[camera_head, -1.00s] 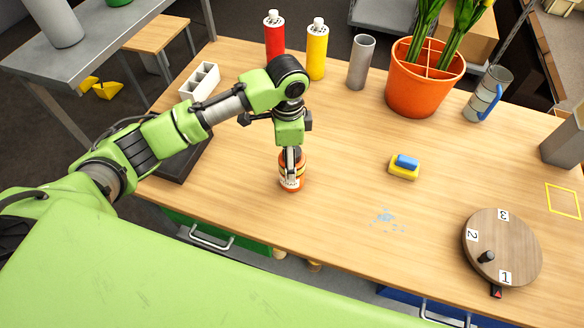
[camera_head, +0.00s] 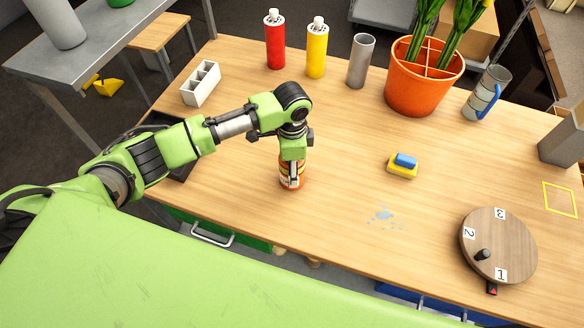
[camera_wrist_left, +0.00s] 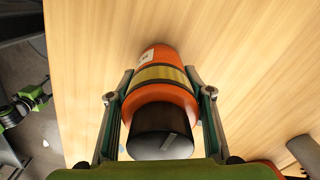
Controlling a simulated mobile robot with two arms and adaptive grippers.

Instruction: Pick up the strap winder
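An orange cylinder with a dark cap and a yellow-and-dark band (camera_head: 292,182) stands upright on the wooden table near its front edge. I take it to be the strap winder; no label naming it can be read. It also fills the middle of the left wrist view (camera_wrist_left: 160,100), cap towards the camera. My left gripper (camera_head: 293,167) points down over it. In the wrist view its fingers (camera_wrist_left: 160,78) lie on either side of the cylinder, very close to it; I see no clear grip. My right gripper is not in view.
A wooden disc with numbers and a knob (camera_head: 500,238) lies at the right. A blue-and-yellow sponge (camera_head: 402,167), an orange planter (camera_head: 424,85), a grey cylinder (camera_head: 360,62), red (camera_head: 275,42) and yellow (camera_head: 316,50) bottles and a white holder (camera_head: 200,85) stand around.

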